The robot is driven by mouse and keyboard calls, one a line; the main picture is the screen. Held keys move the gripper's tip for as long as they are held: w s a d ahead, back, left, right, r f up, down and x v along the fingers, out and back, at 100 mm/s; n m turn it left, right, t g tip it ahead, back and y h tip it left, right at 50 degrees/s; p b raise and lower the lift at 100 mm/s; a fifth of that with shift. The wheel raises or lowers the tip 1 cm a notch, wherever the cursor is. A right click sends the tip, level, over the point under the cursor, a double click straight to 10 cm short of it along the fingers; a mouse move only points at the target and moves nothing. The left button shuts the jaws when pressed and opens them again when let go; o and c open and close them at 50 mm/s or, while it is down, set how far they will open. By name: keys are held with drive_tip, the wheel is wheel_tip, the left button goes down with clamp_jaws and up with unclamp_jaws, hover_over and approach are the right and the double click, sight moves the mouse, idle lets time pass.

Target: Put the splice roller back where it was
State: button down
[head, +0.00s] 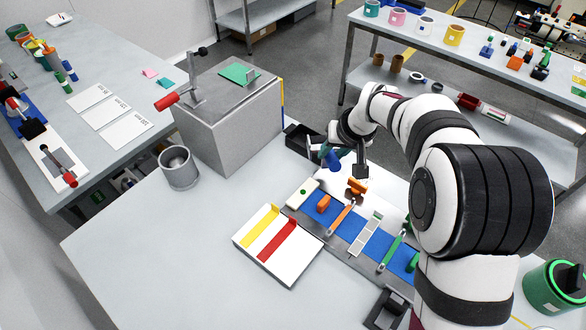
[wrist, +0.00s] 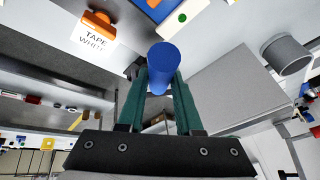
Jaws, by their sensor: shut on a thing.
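The splice roller, which I take to be the blue cylinder (head: 331,159), is held by my gripper (head: 340,152) above the back of the near table. In the wrist view the roller (wrist: 165,58) sits between the two green fingers of my gripper (wrist: 162,85), its round end towards the camera's far side. The fingers are shut on it. It appears tilted and clear of the table. A blue strip (head: 344,229) with several tools lies below and to the right. Which place the roller came from cannot be told.
A grey box (head: 228,125) with a red-handled clamp stands left of my gripper. A grey cup (head: 178,167) and a white tray (head: 250,255) with yellow and red strips are on the near table. An orange tape holder (wrist: 97,20) sits on a white label. The front left tabletop is clear.

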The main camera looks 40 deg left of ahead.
drive_tip(key=shift+s+a+f, duration=0.5)
drive_tip(key=shift+a+f, duration=1)
drive_tip(key=shift+f, duration=0.1)
drive_tip(key=shift+s+a+f, duration=0.45)
drive_tip(key=shift+a+f, duration=1)
drive_tip(key=shift+f, duration=0.15)
drive_tip(key=shift+s+a+f, duration=0.5)
drive_tip(key=shift+a+f, duration=1)
drive_tip(key=shift+f, duration=0.2)
drive_tip(key=c, duration=0.6)
unclamp_jaws()
drive_tip(key=shift+f, duration=0.1)
